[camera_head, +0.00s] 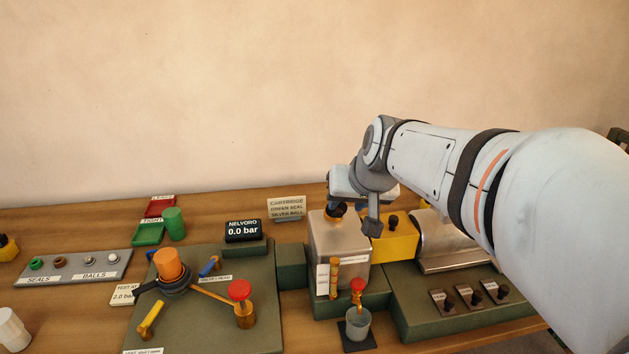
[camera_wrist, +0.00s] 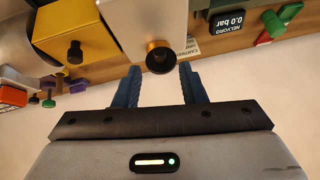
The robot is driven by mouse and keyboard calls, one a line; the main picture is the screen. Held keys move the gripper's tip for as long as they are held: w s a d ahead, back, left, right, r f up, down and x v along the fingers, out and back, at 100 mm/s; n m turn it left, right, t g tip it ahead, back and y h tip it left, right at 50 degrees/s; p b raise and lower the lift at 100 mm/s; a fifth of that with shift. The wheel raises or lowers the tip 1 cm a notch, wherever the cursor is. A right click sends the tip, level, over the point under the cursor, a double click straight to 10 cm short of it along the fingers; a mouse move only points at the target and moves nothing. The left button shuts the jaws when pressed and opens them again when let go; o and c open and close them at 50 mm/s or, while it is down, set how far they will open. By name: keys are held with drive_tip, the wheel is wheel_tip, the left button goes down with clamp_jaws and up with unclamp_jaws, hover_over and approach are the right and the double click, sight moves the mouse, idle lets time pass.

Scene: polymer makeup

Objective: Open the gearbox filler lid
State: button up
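My gripper (camera_wrist: 158,78) is open, its two blue fingers apart. In the wrist view a round black cap on a gold neck (camera_wrist: 160,57) shows between the fingertips; I cannot tell whether they touch it. The cap belongs to a pale metal box (camera_head: 340,242), which carries a gold sight tube and stands below my gripper in the head view. A yellow housing (camera_head: 402,245) with a black knob (camera_head: 393,220) stands just right of that box; it also shows in the wrist view (camera_wrist: 70,28). No readable label names the gearbox or its lid.
A silver cylinder (camera_head: 443,240) lies right of the yellow housing. A grey cup (camera_head: 358,324) stands under a red-topped tap. A pressure display (camera_head: 243,231) reads 0.0 bar. At left are an orange-topped fixture (camera_head: 168,265), a red valve knob (camera_head: 239,290) and a seals-and-balls tray (camera_head: 75,267).

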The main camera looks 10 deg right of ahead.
drive_tip(key=shift+v, duration=1.75)
drive_tip(key=s+f+n+g+h, duration=0.1)
drive_tip(key=s+f+g, duration=0.3)
drive_tip(key=s+f, duration=0.9)
drive_tip(key=shift+s+a, duration=0.25)
drive_tip(key=shift+s, duration=0.55)
idle(0.3)
